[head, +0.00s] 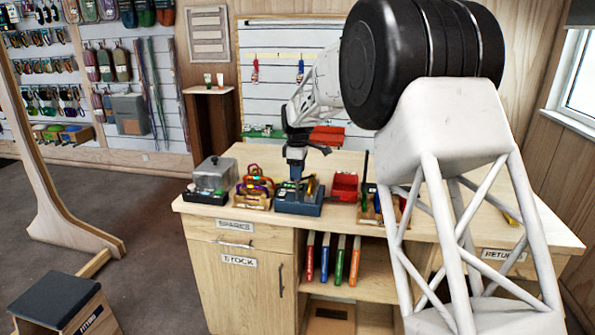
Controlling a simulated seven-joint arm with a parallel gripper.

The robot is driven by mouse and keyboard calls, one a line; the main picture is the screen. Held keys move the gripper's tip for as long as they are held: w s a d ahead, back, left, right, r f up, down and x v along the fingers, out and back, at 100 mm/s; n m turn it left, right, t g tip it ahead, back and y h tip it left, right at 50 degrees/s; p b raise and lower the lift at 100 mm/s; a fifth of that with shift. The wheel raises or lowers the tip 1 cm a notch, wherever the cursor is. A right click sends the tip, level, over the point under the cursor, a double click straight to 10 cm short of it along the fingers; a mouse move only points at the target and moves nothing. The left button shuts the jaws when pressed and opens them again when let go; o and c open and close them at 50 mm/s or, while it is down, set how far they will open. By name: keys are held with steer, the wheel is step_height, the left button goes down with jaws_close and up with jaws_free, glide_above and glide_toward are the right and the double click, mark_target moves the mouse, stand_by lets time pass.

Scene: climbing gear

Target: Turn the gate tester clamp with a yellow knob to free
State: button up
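A dark blue device (300,208) stands near the front edge of the wooden bench (420,225). It looks like the gate tester, with small yellow and green parts on top that are too small to make out. I cannot tell which one is the clamp's knob or how the clamp is turned. My gripper (295,177) points straight down over the top of the device, very close to it. Its fingertips are small and dark here, so I cannot tell whether they are open, shut, or touching anything.
Left of the device are a wooden holder with colourful gear (255,192) and a grey-lidded box (213,175). The bench's right part looks mostly clear, partly hidden by my arm.

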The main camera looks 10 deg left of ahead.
jaws_close()
steer(key=shift+m, duration=0.4)
steer(key=m, duration=0.8)
steer(key=shift+m, duration=0.3)
steer(key=m, duration=0.4)
steer(key=shift+r+m, duration=0.1)
steer(key=shift+m, duration=2.2)
